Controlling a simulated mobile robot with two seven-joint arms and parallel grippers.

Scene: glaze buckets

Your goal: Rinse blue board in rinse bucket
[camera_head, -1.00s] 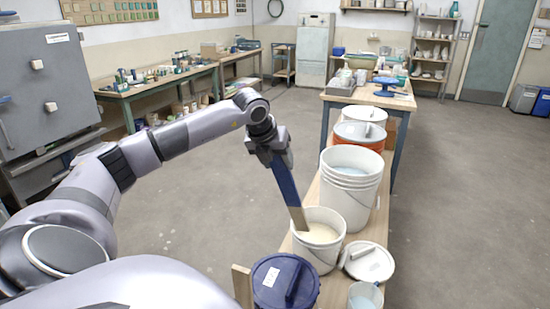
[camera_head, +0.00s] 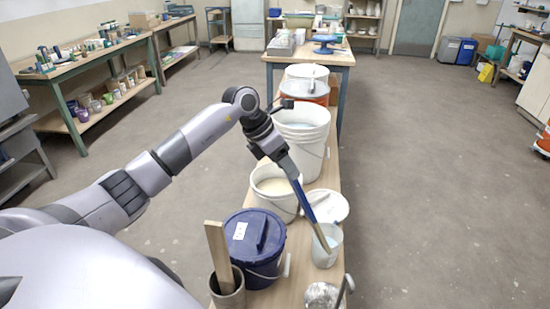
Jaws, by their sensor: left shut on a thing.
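The blue board (camera_head: 301,190) is long and narrow, with a tan edge, and slants down to the right. My left gripper (camera_head: 277,152) is shut on its upper end. The board's lower end is at the mouth of a small white bucket (camera_head: 324,260) with pale bluish liquid, which looks like the rinse bucket. I cannot tell how deep the tip reaches. A white bucket of cream-coloured liquid (camera_head: 271,204) stands just left of the board. My right gripper is not in view.
A lidded dark blue bucket (camera_head: 262,270), a pot with a wooden stick (camera_head: 218,255) and a metal container (camera_head: 321,295) stand near. A white lid (camera_head: 330,204) lies behind the small bucket. Larger buckets (camera_head: 301,145) line the bench behind.

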